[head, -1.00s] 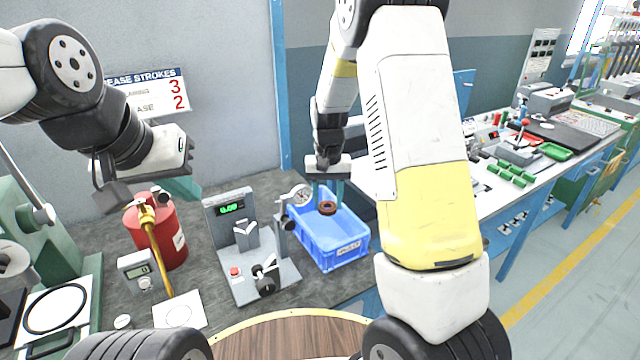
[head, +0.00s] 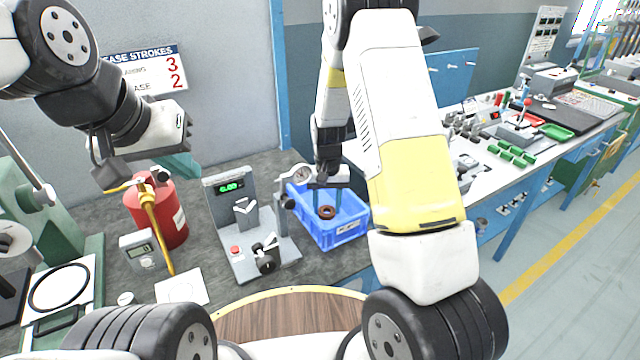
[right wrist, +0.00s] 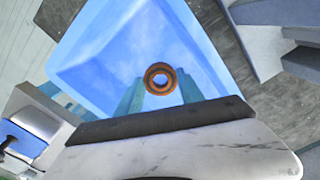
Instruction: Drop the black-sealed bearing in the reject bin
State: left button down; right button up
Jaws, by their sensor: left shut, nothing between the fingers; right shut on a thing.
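The bearing is a small ring with a brown-orange outer band and a dark inner ring. In the head view the bearing (head: 327,212) is over the blue reject bin (head: 352,239). In the right wrist view the bearing (right wrist: 160,78) sits between the teal fingertips of my right gripper (right wrist: 160,92), with the blue bin floor (right wrist: 110,60) below it. My right gripper (head: 328,198) is shut on the bearing, inside the bin's outline. My left gripper (head: 182,164) is shut and empty, above the red canister at the left.
A grey gauge stand with a green display (head: 232,187) stands just left of the bin. A red canister (head: 172,215) with a brass lever and a small meter (head: 140,250) stand further left. A round wooden surface (head: 285,318) is in front.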

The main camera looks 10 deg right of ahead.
jog(key=shift+f, duration=0.35)
jog(key=o, duration=1.4)
notch_tip(320, 180, up, 8)
jog(key=shift+f, duration=0.1)
